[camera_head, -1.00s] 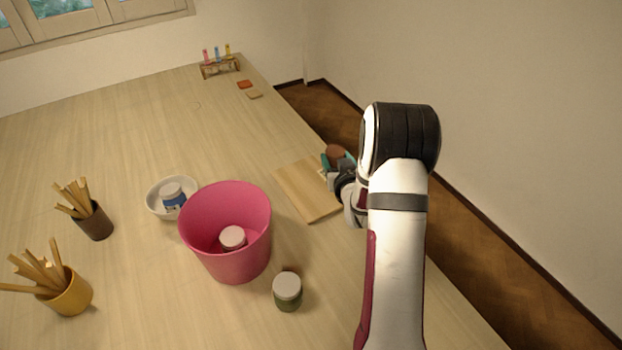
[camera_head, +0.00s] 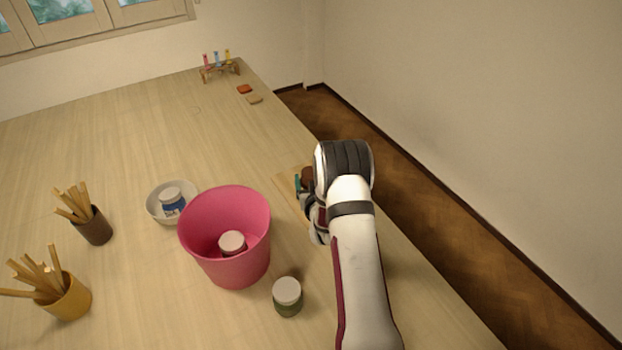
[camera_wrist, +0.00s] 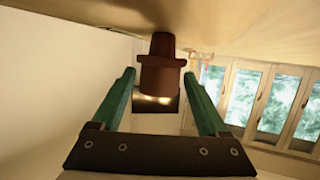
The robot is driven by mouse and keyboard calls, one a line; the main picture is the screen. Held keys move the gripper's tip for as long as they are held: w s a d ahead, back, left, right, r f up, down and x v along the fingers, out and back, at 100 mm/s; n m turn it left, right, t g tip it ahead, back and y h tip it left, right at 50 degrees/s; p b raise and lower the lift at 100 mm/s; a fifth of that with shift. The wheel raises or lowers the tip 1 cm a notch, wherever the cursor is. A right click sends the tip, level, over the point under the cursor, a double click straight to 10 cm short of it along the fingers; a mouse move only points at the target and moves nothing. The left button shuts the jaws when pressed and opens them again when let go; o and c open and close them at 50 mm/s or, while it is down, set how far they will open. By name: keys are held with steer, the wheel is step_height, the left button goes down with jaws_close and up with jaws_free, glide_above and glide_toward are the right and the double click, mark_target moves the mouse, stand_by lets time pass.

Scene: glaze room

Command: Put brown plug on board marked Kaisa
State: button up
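The brown plug (camera_wrist: 160,65) is a stepped cylinder between the two teal fingertips of my gripper (camera_wrist: 160,80) in the wrist view. The fingers are closed against its sides. In the head view the plug (camera_head: 307,175) shows as a brown patch beside a teal finger, above the pale wooden board (camera_head: 286,184). My gripper and arm hide most of that board. I can read no name on it.
A pink bucket (camera_head: 225,265) with a lidded jar inside stands left of my arm. A green jar (camera_head: 287,298) stands in front of the board. A white bowl (camera_head: 155,208) holds another jar. Two small tiles and a vial rack (camera_head: 221,71) stand far back.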

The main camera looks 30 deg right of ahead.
steer(key=shift+o, duration=0.5)
steer(key=shift+r, duration=0.1)
steer(key=shift+s+a+r, duration=0.1)
steer(key=shift+s+r, duration=0.05)
steer(key=shift+s, duration=0.15)
steer(key=v, duration=1.1)
steer(key=shift+s, duration=0.2)
steer(key=shift+a+r, duration=0.1)
